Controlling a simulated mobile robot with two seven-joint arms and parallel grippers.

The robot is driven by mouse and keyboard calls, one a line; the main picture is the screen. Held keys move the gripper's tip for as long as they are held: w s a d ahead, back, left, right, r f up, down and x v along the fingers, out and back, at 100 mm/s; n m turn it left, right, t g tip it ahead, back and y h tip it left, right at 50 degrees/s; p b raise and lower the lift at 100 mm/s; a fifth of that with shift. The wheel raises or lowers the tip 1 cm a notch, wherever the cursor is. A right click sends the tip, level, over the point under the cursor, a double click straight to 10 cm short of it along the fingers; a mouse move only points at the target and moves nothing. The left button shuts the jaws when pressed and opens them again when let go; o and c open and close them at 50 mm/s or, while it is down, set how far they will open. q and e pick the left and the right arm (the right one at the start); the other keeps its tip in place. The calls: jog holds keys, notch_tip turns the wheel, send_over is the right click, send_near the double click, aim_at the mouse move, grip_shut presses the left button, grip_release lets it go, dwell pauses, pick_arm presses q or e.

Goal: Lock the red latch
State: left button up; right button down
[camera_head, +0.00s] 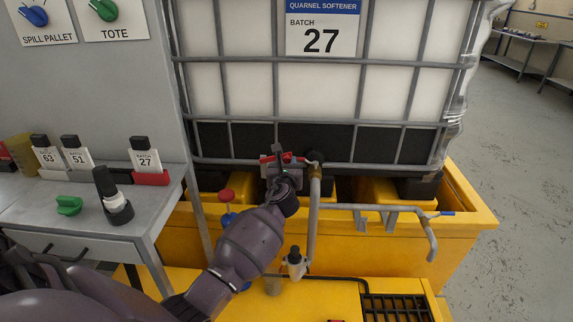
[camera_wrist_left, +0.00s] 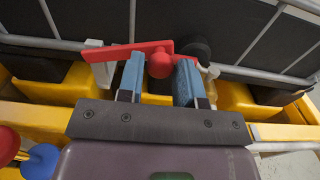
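The red latch (camera_wrist_left: 122,50) is a flat red bar with a round red knob (camera_wrist_left: 160,65), in front of the black lower part of the caged tank. In the head view the red latch (camera_head: 290,157) shows only in part behind my left gripper (camera_head: 280,170). In the left wrist view my left gripper (camera_wrist_left: 160,80) has its two blue-padded fingers apart, one on each side of the knob. Small gaps seem to show beside the knob; I cannot tell whether a pad touches it. My right gripper is not in view.
A grey pipe (camera_head: 314,210) stands just right of my left gripper. A yellow spill pallet (camera_head: 465,222) lies under the caged tank (camera_head: 390,90). A red knob (camera_head: 226,195) and a blue one (camera_head: 228,219) are close left of my arm. A grey bench (camera_head: 150,222) stands at left.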

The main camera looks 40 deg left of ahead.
pick_arm(q)
grip_shut()
notch_tip(320, 180, down, 2)
jog(key=m, duration=0.1)
jog(key=m+p, duration=0.2)
jog(key=shift+w+d+f+m, duration=0.1)
jog(key=shift+d+f+m, duration=0.05)
jog(key=shift+f+m, duration=0.15)
jog(key=shift+o, duration=2)
grip_release()
